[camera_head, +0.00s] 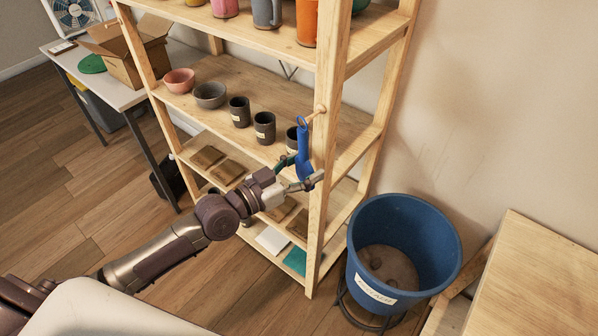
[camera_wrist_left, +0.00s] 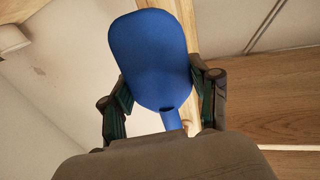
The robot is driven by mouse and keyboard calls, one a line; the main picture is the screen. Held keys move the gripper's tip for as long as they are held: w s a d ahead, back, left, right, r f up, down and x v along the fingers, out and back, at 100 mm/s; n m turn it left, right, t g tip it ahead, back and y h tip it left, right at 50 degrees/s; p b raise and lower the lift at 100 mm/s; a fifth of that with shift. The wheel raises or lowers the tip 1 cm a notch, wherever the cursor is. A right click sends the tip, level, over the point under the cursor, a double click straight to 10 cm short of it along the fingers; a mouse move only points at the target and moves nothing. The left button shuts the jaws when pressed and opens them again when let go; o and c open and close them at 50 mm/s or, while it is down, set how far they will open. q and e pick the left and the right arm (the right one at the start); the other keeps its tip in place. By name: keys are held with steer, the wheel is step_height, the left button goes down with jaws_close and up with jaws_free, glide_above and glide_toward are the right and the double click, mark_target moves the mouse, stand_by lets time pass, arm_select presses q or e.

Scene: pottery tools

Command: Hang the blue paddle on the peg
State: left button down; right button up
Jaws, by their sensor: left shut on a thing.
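The wooden peg (camera_head: 318,111) sticks out from that post beside the loop. I cannot tell whether the loop is around the peg or only next to it. My left gripper (camera_head: 303,183) is shut on the lower part of the paddle. My right gripper is not in view.
The shelf rack (camera_head: 327,190) holds bowls, dark cups and coloured vessels. A blue bucket (camera_head: 440,230) stands right of it, near a wooden table (camera_head: 540,275). A white table (camera_head: 100,88) with a cardboard box (camera_head: 130,55) is at the far left.

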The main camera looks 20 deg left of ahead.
mark_target(313, 163)
arm_select(q)
steer(key=shift+w+d+f+b, duration=0.1)
steer(key=shift+w+d+b, duration=0.05)
steer(key=shift+w, duration=0.3)
steer(key=shift+w+d+b, duration=0.1)
steer(key=shift+w+b, duration=0.05)
steer(key=shift+w, duration=0.25)
steer(key=shift+w+d+f, duration=0.2)
steer(key=shift+w+f, duration=0.05)
steer(key=shift+w, duration=0.15)
steer(key=shift+f+b, duration=0.2)
steer(key=shift+b, duration=0.1)
steer(key=c, duration=0.7)
jaws_free()
steer(key=o, duration=0.5)
steer(key=shift+w+d, duration=0.1)
steer(key=shift+w, duration=0.1)
steer(key=shift+s+r, duration=0.1)
steer(key=shift+s, duration=0.05)
